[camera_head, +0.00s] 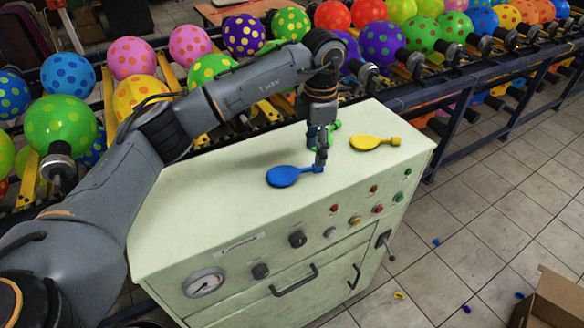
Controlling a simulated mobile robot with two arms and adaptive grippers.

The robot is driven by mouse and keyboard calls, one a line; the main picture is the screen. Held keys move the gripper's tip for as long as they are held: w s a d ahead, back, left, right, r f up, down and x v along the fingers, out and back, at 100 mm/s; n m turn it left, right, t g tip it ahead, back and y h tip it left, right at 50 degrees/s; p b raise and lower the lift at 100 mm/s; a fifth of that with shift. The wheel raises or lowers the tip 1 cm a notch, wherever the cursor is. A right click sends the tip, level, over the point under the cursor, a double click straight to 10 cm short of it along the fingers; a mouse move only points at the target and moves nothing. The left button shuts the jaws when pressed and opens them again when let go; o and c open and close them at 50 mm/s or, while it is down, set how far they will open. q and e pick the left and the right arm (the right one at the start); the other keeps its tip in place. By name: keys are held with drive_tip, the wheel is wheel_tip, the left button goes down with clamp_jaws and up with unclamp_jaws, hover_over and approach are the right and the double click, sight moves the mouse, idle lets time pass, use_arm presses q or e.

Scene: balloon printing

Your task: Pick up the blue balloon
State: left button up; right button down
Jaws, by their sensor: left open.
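The blue balloon (284,176) is deflated and lies flat on the pale green top of the machine cabinet (210,205), its neck pointing right. My left gripper (320,163) points down at the neck end of the blue balloon, with its jaws open around or just above the neck; I cannot tell whether they touch it. A yellow balloon (372,142) lies flat to the right of the gripper. A green balloon (336,126) lies behind the gripper and is mostly hidden by it. My right gripper is out of view.
Inflated dotted balloons (132,57) stand in rows on a rack behind the cabinet. The cabinet front has knobs, buttons and a gauge (204,283). A cardboard box (552,300) stands on the tiled floor at lower right, with small scraps nearby. The cabinet top's left part is clear.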

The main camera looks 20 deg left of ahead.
use_arm(q)
drive_tip(key=shift+w+d+f+p, duration=0.1)
drive_tip(key=shift+w+f+p, duration=0.05)
drive_tip(key=shift+f+p, duration=0.35)
drive_tip(key=shift+w+d+f+p, duration=0.1)
drive_tip(key=shift+w+f+p, duration=0.05)
drive_tip(key=shift+f+p, duration=0.35)
wheel_tip(320, 180, down, 2)
drive_tip(key=shift+w+f+p, duration=0.1)
drive_tip(key=shift+f+p, duration=0.05)
drive_tip(key=shift+p, duration=0.45)
drive_tip(key=shift+a+f, duration=0.1)
drive_tip(key=shift+f, duration=0.6)
drive_tip(key=c, duration=0.8)
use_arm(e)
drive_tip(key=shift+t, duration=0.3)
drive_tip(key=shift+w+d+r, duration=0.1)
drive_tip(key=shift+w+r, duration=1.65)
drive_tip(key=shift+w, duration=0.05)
